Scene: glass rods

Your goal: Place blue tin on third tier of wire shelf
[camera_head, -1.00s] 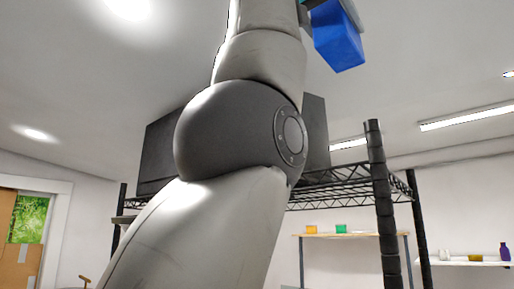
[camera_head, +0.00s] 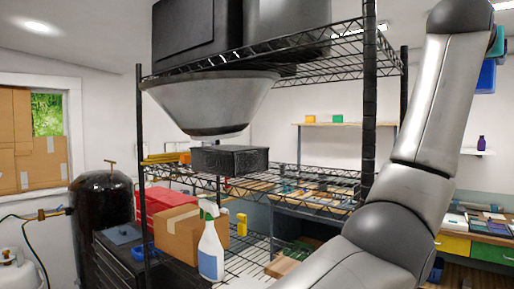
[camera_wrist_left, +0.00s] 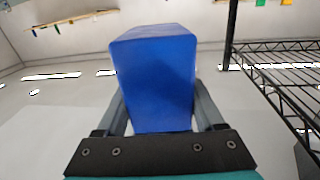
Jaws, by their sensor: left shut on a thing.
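The blue tin (camera_wrist_left: 157,75) fills the middle of the left wrist view, held between the two fingers of my left gripper (camera_wrist_left: 160,108). In the head view the tin (camera_head: 486,76) shows only partly at the right edge, behind my arm, and the gripper (camera_head: 497,42) is mostly hidden there. It is up high, right of and apart from the black wire shelf (camera_head: 370,120). The shelf's wire edge also shows at the right of the left wrist view (camera_wrist_left: 275,75). Several tiers are visible. My right gripper is not in view.
The upper tier holds a large black box (camera_head: 190,32). A grey cone-shaped thing (camera_head: 210,100) shows below it. A black case (camera_head: 230,160) sits on the middle tier. A spray bottle (camera_head: 211,250) and cardboard box (camera_head: 180,235) are lower. The middle tier's right part looks clear.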

